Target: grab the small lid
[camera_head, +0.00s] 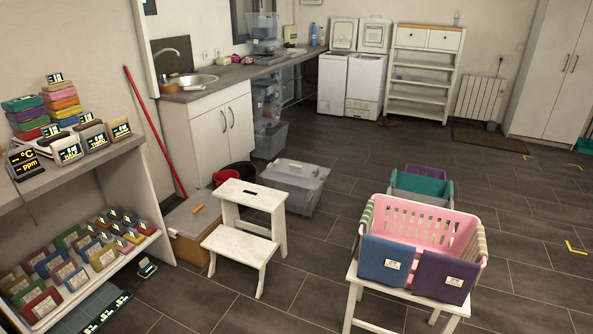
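No separate thing in view is clearly the small lid. At the back stand two white toploaders, a left one (332,85) and a right one (365,87). Each has a raised panel at its back that looks like an open lid: a left lid (344,35) and a right lid (375,37). A grey plastic box (294,187) on the floor mid-picture has a grey lid (298,169) lying on it. I cannot tell which of these is meant. Neither of my grippers shows in this view.
A white step stool (242,243) stands left of centre. A pink basket (415,218) sits on a white stand at front right. A shelf unit (25,222) with labelled items fills the left. The sink cabinet (209,125) is behind. Tiled floor lies open toward the toploaders.

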